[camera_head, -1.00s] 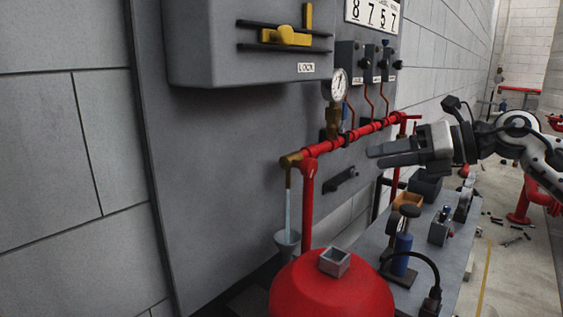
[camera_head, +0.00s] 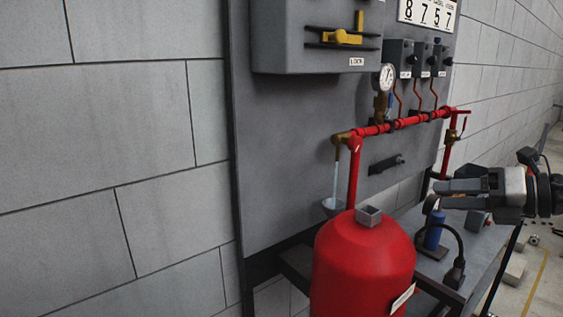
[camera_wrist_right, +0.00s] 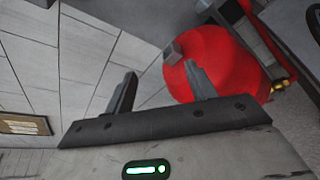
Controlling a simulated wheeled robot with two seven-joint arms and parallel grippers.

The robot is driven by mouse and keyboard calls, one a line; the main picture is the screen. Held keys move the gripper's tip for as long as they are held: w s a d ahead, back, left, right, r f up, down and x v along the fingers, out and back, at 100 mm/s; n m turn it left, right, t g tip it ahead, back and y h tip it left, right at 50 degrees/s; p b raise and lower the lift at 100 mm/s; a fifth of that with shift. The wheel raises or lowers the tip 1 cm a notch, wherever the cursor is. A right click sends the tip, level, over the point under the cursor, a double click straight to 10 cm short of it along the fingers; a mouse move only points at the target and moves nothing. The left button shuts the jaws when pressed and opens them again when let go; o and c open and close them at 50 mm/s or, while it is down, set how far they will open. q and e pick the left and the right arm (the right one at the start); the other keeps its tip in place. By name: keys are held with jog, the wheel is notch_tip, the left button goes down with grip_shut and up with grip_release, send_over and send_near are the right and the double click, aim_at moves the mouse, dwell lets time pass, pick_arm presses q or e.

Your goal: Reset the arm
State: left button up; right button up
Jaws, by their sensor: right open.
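My right gripper (camera_head: 440,194) comes in from the right in the head view, to the right of the red tank and in front of the bench. Its two fingers are apart with nothing between them. In the right wrist view the open fingers (camera_wrist_right: 160,88) show against the wall and the red tank (camera_wrist_right: 222,60). My left gripper is in neither view.
The red tank (camera_head: 362,262) with a small grey square fitting (camera_head: 369,215) stands before the grey panel (camera_head: 285,150). A red pipe (camera_head: 400,123) with a gauge (camera_head: 387,77) runs along the panel. A blue cylinder (camera_head: 433,232) stands on the bench. The left wall side is clear.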

jog(key=s+d+f+m+t, duration=0.1)
jog(key=s+d+f+m, duration=0.15)
jog(key=f, duration=0.45)
jog(key=s+d+f+m, duration=0.1)
jog(key=d+f+m, duration=0.2)
jog(key=f, duration=0.5)
jog(key=w+d+r+m+t+h, duration=0.6)
jog(key=d+r+m+t, duration=0.25)
jog(key=r+m, duration=0.2)
jog(key=d+f+m+g+h, duration=0.3)
jog(key=d+f+m+h, duration=0.4)
jog(key=d+m+h, duration=0.7)
jog(key=s+a+f+m+g+y, duration=0.1)
jog(key=s+a+f+y, duration=0.3)
jog(key=a+f, duration=0.6)
jog(key=s+a+f+m+g+y, duration=0.15)
jog(key=s+a+f+y, duration=0.25)
jog(key=a+f, duration=0.65)
jog(key=s+a+f+m+g+y, duration=0.1)
jog(key=s+a+y, duration=0.1)
jog(key=s+a, duration=0.7)
jog(key=s+a+f+m+g+y, duration=0.1)
jog(key=s+a, duration=0.8)
jog(key=a, duration=0.6)
jog(key=shift+s+f+m+y, duration=0.35)
jog(key=shift+f+y, duration=0.05)
